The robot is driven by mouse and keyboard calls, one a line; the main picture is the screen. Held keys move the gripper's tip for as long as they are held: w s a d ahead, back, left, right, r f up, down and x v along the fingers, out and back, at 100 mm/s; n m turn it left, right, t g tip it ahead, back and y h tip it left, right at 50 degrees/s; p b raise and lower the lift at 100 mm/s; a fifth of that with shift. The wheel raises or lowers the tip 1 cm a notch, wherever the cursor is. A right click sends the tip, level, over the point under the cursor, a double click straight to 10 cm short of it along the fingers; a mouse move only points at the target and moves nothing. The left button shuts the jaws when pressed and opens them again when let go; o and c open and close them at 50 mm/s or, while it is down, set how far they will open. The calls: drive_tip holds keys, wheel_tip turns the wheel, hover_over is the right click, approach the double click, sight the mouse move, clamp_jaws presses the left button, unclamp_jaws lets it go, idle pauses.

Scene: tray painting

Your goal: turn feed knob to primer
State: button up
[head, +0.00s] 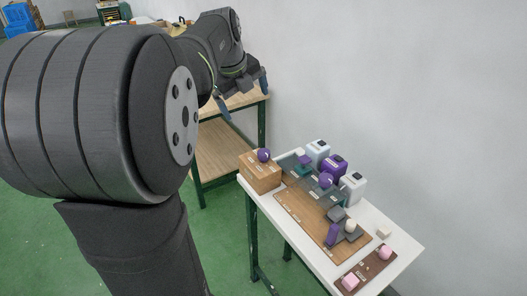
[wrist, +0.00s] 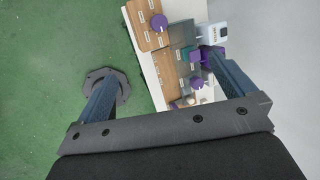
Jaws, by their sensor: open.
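A purple round knob (head: 263,155) sits on a light wooden box (head: 262,176) at the left end of the white table. It also shows in the wrist view (wrist: 158,21), with small pale labels around it on the box. A second purple round piece (head: 326,181) stands on the grey panel further right. I cannot read the labels, so which one is the feed knob and where it points cannot be told. My gripper (head: 243,95) is open and empty, high above and behind the box; its two fingers also show in the wrist view (wrist: 160,68).
The white table (head: 405,246) carries a brown wooden board (head: 304,222), several white and purple containers (head: 352,188) along the wall, and a dark tray (head: 367,268) with pink blocks. A wooden workbench (head: 216,150) stands behind. The air around my gripper is clear.

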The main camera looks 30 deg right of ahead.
drive_tip(key=c, duration=0.6)
drive_tip(key=shift+d+f+n, duration=0.1)
drive_tip(key=shift+f+n, duration=0.1)
drive_tip(key=shift+n, duration=0.5)
drive_tip(key=shift+c, duration=1.2)
drive_tip(key=n+t, duration=0.1)
drive_tip(key=n, duration=2.4)
approach(264, 152)
drive_tip(key=shift+y, duration=0.4)
drive_tip(key=x, duration=0.8)
drive_tip(key=shift+w+d+f, duration=0.1)
drive_tip(key=shift+d+f, duration=0.15)
drive_tip(key=shift+d, duration=0.15)
drive_tip(key=c, duration=1)
